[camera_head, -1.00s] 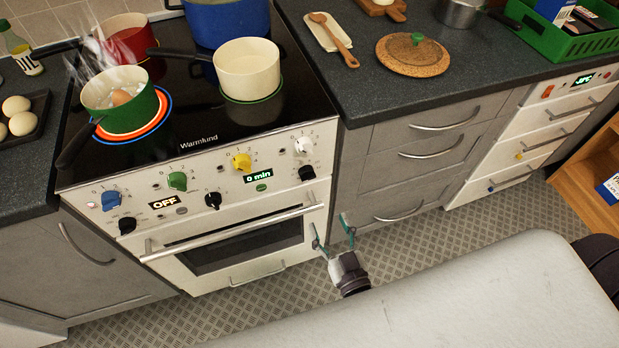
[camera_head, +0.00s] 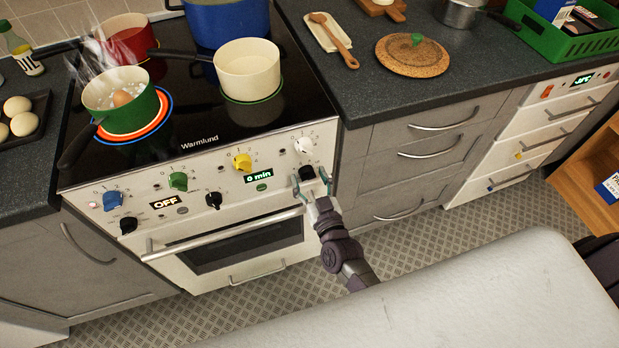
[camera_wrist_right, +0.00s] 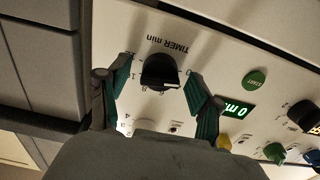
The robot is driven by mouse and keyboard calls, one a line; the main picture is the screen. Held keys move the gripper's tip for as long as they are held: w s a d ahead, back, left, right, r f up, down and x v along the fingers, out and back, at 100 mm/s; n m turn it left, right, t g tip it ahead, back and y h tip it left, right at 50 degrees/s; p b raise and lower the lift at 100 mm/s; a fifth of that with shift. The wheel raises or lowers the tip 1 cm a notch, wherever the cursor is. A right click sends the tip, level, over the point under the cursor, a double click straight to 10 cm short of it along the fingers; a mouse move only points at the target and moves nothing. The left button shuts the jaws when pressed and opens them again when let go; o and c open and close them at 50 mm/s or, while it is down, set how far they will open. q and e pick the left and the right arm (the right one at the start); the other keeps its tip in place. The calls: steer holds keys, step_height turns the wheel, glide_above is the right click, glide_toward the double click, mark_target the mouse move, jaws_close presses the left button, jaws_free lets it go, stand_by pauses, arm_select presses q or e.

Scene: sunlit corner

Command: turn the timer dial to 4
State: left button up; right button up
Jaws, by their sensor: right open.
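The timer dial (camera_head: 306,173) is a black knob at the right end of the stove's front panel. In the right wrist view the black dial (camera_wrist_right: 159,72) sits under the label "TIMER min", with numbers around it. The green timer display (camera_head: 259,175) reads "0 min"; it also shows in the wrist view (camera_wrist_right: 237,109). My right gripper (camera_head: 312,182) is open at the dial. In the wrist view its teal fingers (camera_wrist_right: 154,85) stand on both sides of the dial, with gaps visible. My left gripper is not in view.
The stove's oven handle (camera_head: 225,232) runs just below the panel. Other knobs sit close by, white (camera_head: 304,145), yellow (camera_head: 242,161) and black (camera_head: 213,200). A green pot (camera_head: 121,105) steams on a glowing burner. A pale surface (camera_head: 470,290) fills the lower right foreground.

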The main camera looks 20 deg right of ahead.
steer(key=c, duration=1.1)
steer(key=shift+c, duration=0.2)
steer(key=shift+m, duration=3.8)
steer(key=o, duration=1.1)
